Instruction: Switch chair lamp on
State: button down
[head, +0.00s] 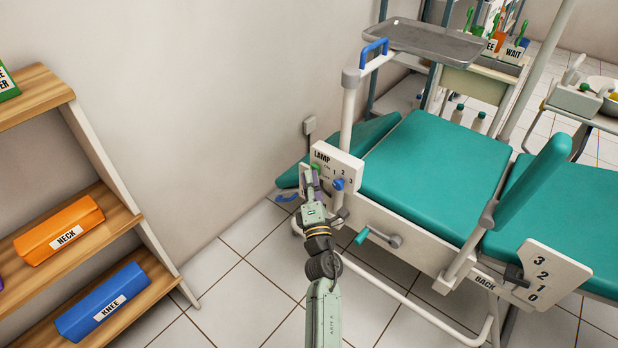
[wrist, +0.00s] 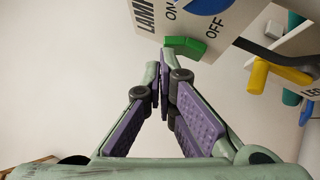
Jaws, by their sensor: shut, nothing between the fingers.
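The panel also fills the top of the wrist view (wrist: 235,10), with ON and OFF lettering. A green switch piece (wrist: 185,46) sticks out at its edge; it shows small in the head view (head: 315,167). A blue knob (head: 338,184) is to its right. My gripper (wrist: 163,58) is shut and empty, its fingertips just by the green piece. I cannot tell if they touch, or which way the switch is set.
A teal crank (head: 370,236) and the BACK panel (head: 535,275) are on the chair's near side. A metal tray (head: 424,38) stands above the chair. A wooden shelf (head: 80,225) with orange and blue bolsters stands left. Floor between is clear.

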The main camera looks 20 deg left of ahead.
jog(key=shift+s+r, duration=0.1)
jog(key=w+m+h+p, duration=0.1)
jog(key=p, duration=0.4)
jog(key=shift+d+r, duration=0.1)
jog(key=shift+r, duration=0.25)
jog(key=shift+s, duration=0.1)
